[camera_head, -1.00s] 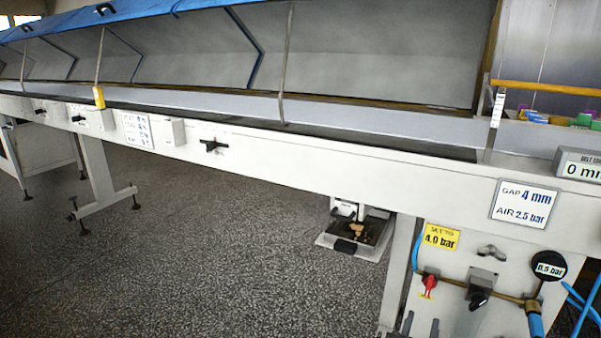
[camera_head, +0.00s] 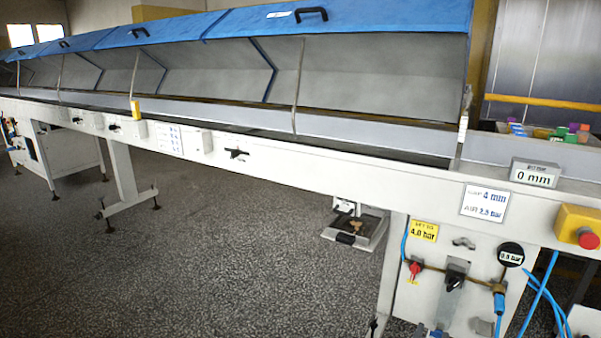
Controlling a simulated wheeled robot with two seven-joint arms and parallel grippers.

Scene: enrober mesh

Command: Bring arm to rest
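My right gripper (camera_head: 429,331) shows only as two small dark fingertips at the bottom edge, in front of the lower part of the machine's control panel (camera_head: 470,300). The tips stand a little apart and I see nothing held between them. The rest of this gripper and its arm are below the picture. My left gripper and arm are not in view.
A long white conveyor machine (camera_head: 300,170) with raised blue lids (camera_head: 270,22) crosses the view. The panel has a red valve (camera_head: 415,270), a gauge (camera_head: 511,254) and blue hoses. A yellow emergency-stop box (camera_head: 578,228) is at right. Grey floor (camera_head: 230,260) is open at left.

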